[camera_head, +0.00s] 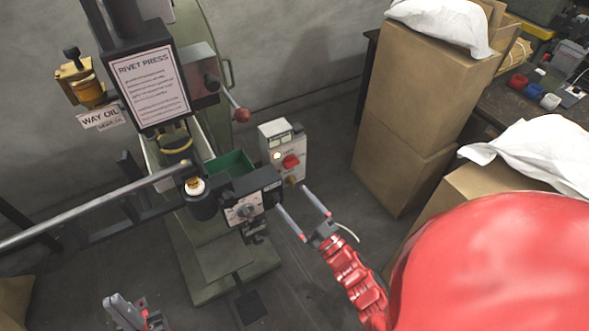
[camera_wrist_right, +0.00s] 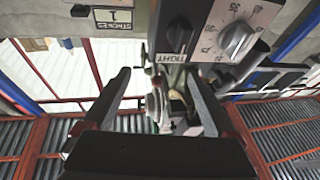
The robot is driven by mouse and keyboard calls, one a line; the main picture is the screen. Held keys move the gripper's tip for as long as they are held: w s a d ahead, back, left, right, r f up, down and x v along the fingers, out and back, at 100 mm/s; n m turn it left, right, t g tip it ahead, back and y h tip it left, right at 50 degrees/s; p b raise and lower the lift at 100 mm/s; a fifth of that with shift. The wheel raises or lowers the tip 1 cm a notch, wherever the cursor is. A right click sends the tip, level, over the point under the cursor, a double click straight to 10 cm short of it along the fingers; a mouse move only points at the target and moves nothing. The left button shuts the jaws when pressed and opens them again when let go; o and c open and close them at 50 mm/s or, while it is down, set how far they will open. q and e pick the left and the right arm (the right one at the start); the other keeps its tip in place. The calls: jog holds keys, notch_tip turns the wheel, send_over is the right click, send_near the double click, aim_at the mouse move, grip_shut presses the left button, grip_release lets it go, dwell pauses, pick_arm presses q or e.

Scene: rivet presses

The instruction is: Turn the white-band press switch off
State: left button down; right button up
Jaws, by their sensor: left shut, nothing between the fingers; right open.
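The rivet press (camera_head: 215,250) stands at left centre in the head view, with a pale band (camera_head: 194,186) on a round part. A pale switch box (camera_head: 299,150) stands at its right, bearing a red switch (camera_head: 291,162) and a lit lamp (camera_head: 277,155). My right gripper (camera_head: 291,196) is open and empty, its fingertips just below the box and apart from the red switch. The wrist view shows its two spread fingers (camera_wrist_right: 157,75) with blurred small parts beyond them. My left gripper (camera_head: 125,311) is shut and empty at the bottom left, far from the box.
A dial unit (camera_head: 241,208) sits left of my right gripper; its dial also shows in the wrist view (camera_wrist_right: 237,38). A lever with a red knob (camera_head: 241,115) hangs above. Stacked cardboard boxes (camera_head: 405,100) stand at right. A metal bar (camera_head: 90,208) crosses the left.

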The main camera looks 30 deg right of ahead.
jog(key=d+f+m+g+h, duration=0.3)
jog(key=d+f+h, duration=0.1)
jog(key=d+f, duration=0.45)
send_near(293, 167)
jog(key=shift+h, duration=0.3)
jog(key=w, duration=0.4)
jog(key=w+p, duration=0.1)
jog(key=w, duration=0.4)
jog(key=shift+w+a+r, duration=0.15)
jog(key=shift+w+a, duration=0.05)
jog(key=shift+a, duration=0.05)
jog(key=shift+c, duration=0.2)
jog(key=c, duration=1.3)
jog(key=shift+c, duration=0.2)
